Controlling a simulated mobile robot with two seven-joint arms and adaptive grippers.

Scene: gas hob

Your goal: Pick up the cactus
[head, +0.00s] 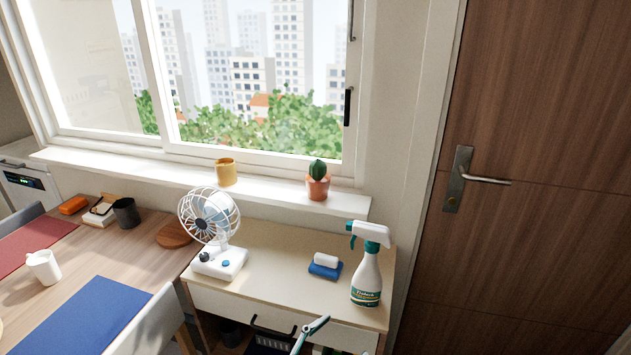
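The cactus (318,168) is small, round and green. It stands upright in a terracotta pot (318,187) on the right part of the white window sill. Nothing covers it in the head view.
A yellow cup (226,172) stands left of the cactus on the sill (270,190). Below are a white fan (212,222), a blue-and-white sponge (325,266) and a spray bottle (367,268) on a cabinet (285,275). A wooden door (540,130) stands right.

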